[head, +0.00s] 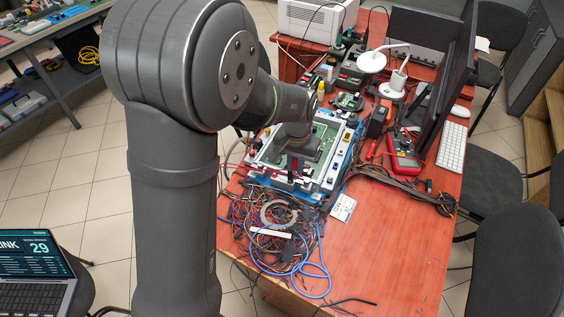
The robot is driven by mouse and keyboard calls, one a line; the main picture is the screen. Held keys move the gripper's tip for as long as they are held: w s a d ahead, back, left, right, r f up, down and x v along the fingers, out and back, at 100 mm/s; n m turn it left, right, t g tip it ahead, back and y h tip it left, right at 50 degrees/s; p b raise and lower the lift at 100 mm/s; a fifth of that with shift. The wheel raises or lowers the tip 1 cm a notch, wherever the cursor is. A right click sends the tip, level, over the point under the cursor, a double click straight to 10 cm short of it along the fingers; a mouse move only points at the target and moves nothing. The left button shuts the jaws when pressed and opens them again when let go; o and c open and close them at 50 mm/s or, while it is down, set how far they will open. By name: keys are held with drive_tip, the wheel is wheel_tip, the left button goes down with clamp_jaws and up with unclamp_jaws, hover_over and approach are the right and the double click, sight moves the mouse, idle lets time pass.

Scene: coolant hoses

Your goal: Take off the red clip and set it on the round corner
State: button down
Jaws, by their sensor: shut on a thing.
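My gripper (296,168) is small and dark in the head view, pointing down over the near part of a light-framed tray with a green board (326,131). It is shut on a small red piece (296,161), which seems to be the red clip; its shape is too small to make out. Whether it still touches a hose or the frame below cannot be told. The round corner cannot be picked out at this size.
A tangle of wires (270,235) with a grey ring (278,214) lies in front of the tray. A red multimeter (403,155), a keyboard (452,147) and monitors stand to the right. The red tabletop (390,245) is clear at the front right.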

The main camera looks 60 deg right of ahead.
drive_tip(key=s+r, duration=0.3)
drive_tip(key=r, duration=0.2)
drive_tip(key=shift+s+a, duration=0.15)
drive_tip(key=shift+a, duration=0.2)
idle(0.5)
drive_tip(key=w+a+f+m, duration=0.1)
drive_tip(key=w+a+f, duration=0.1)
drive_tip(key=a+f, duration=0.3)
drive_tip(key=w+a+f, duration=0.2)
drive_tip(key=w+a, duration=0.1)
drive_tip(key=a, duration=0.3)
hover_over(240, 209)
wheel_tip(240, 209, down, 7)
drive_tip(key=shift+f, duration=2.1)
drive_tip(key=shift+f, duration=0.1)
